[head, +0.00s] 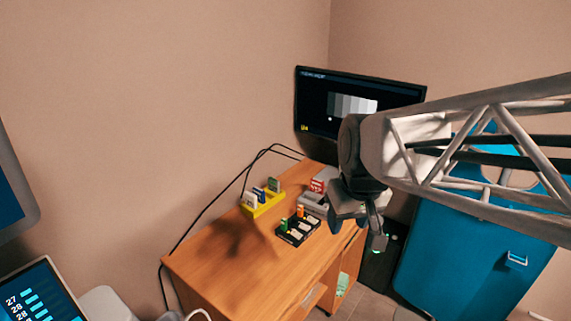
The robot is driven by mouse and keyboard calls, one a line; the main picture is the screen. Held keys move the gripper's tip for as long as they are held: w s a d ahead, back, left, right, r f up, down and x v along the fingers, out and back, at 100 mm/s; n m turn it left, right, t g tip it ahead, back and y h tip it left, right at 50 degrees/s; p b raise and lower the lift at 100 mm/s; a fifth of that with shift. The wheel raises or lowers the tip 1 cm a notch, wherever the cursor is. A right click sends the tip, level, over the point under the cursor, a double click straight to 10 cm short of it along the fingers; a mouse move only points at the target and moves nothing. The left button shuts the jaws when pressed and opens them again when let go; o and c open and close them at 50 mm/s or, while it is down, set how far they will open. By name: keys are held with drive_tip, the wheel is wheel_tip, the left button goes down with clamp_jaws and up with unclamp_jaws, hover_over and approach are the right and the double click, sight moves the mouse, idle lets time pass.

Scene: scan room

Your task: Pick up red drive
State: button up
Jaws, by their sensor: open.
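My gripper (358,229) hangs in the air at the front right of the wooden desk, open, with nothing seen between its fingers. Left of it, a black tray (292,241) on the desk holds small upright sticks. One is orange-red (300,211) and one is green (284,225); pale pieces lie in other slots. A red item with white marks (317,186) stands at a grey box (313,202) behind the tray. The pieces are too small to tell for sure which is the red drive.
A yellow holder (262,208) with several upright cards stands left of the tray. A monitor (345,103) stands at the back of the desk (205,268). Black cables run along its left edge. A blue cabinet or bin (460,262) stands at right. The desk's front left is clear.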

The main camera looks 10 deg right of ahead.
drive_tip(key=w+d+n+y, duration=0.1)
drive_tip(key=w+n, duration=0.1)
drive_tip(key=w, duration=1.5)
drive_tip(key=n+y, duration=0.2)
drive_tip(key=n, duration=0.4)
hover_over(317, 180)
drive_tip(key=s+d, duration=0.1)
drive_tip(key=s, duration=0.1)
wheel_tip(317, 180, down, 23)
drive_tip(key=shift+d+r, duration=0.15)
drive_tip(key=shift+w+d+f, duration=0.15)
drive_tip(key=shift+w+f, duration=0.15)
drive_tip(key=shift+f, duration=0.05)
drive_tip(key=shift+x, duration=1.3)
